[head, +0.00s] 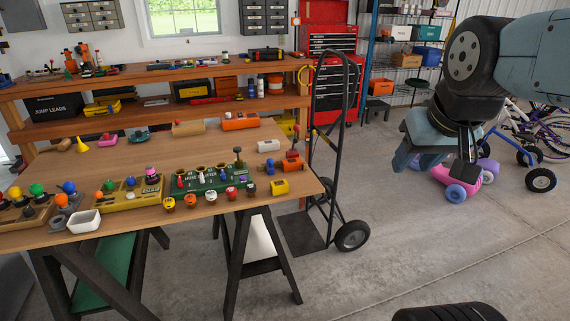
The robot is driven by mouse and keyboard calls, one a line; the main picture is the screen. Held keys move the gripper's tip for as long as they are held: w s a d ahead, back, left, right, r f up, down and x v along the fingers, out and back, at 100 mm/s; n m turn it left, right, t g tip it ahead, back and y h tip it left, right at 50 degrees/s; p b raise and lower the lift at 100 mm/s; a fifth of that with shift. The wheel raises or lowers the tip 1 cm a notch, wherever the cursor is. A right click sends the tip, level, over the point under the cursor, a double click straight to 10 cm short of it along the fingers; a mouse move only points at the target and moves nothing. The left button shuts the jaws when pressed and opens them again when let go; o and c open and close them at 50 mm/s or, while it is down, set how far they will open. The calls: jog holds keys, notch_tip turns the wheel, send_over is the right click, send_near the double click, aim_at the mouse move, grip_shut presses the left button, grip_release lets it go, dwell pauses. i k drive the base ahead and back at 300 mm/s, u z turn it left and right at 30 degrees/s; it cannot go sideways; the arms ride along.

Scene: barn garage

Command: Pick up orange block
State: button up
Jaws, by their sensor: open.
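An orange block-like piece (240,121) lies near the back edge of the wooden table, with a darker spot on its face. A second orange piece (292,163) sits at the table's right end, with a small red-topped part rising behind it. I cannot tell from this view which one is the orange block. My gripper (432,164) hangs at the right of the picture, open and with nothing seen between its fingers. It is well to the right of the table, over the floor, apart from both orange pieces.
The table (150,217) holds a green tray (208,180), a yellow block (279,187), a white block (268,146), a white bowl (84,221) and several knobs. A black hand truck (333,115) stands between table and gripper. Open floor lies in front right.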

aim_at(294, 164)
jog(key=z, duration=0.1)
jog(key=i, duration=1)
jog(key=u, duration=0.1)
